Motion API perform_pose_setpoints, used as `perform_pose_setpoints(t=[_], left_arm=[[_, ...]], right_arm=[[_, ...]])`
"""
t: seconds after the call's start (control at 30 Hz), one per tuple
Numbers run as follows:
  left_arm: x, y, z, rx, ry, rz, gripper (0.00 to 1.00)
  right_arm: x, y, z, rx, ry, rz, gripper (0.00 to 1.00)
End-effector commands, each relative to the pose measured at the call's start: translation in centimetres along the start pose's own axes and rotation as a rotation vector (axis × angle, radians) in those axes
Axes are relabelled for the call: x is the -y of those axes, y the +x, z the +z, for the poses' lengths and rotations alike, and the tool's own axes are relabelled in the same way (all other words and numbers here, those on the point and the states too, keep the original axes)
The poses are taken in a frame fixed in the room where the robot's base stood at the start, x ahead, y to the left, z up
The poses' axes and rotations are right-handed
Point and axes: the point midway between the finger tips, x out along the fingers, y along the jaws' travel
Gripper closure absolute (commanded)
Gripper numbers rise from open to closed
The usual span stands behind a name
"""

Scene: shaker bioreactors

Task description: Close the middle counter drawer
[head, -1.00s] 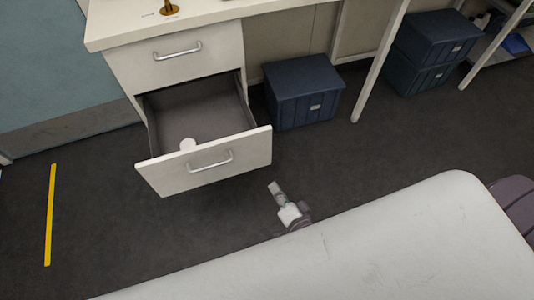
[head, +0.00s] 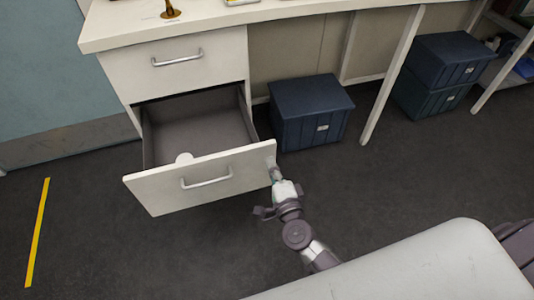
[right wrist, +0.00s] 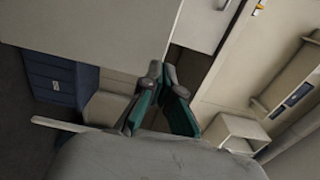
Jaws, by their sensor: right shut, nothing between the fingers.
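The middle counter drawer (head: 153,194) stands pulled out below a closed top drawer in the head view. Its white front has a metal bar handle (head: 206,181), and its grey inside is visible. My right gripper (head: 274,170) is shut and empty at the right end of the drawer front, its tips at or very near the panel; I cannot tell if they touch. In the right wrist view the shut fingers (right wrist: 160,78) lie by the lower edge of a large pale panel (right wrist: 90,25), which looks like the drawer front. My left gripper is not in view.
The closed top drawer (head: 180,75) is under the countertop (head: 290,14). A dark blue bin (head: 308,112) stands right of the drawer. The floor at the left is clear.

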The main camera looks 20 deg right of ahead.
Motion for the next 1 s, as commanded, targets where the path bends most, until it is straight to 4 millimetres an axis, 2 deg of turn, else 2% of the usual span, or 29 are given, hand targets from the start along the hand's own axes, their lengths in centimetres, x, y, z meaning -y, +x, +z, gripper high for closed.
perform_pose_setpoints(t=[0.1,0.27,0.77,0.87,1.0], left_arm=[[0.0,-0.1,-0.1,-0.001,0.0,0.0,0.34],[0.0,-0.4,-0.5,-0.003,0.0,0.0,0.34],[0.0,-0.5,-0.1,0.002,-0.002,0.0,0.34],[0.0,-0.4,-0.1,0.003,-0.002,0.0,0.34],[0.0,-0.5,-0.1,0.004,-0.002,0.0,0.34]], right_arm=[[0.0,2.1,0.0,0.001,-0.001,-0.001,1.0],[0.0,3.6,0.0,0.0,-0.002,0.0,1.0],[-0.1,4.2,0.0,0.001,-0.001,0.001,1.0],[0.0,4.6,0.0,0.0,-0.001,0.0,1.0],[0.0,6.2,0.0,-0.001,-0.001,-0.002,1.0]])
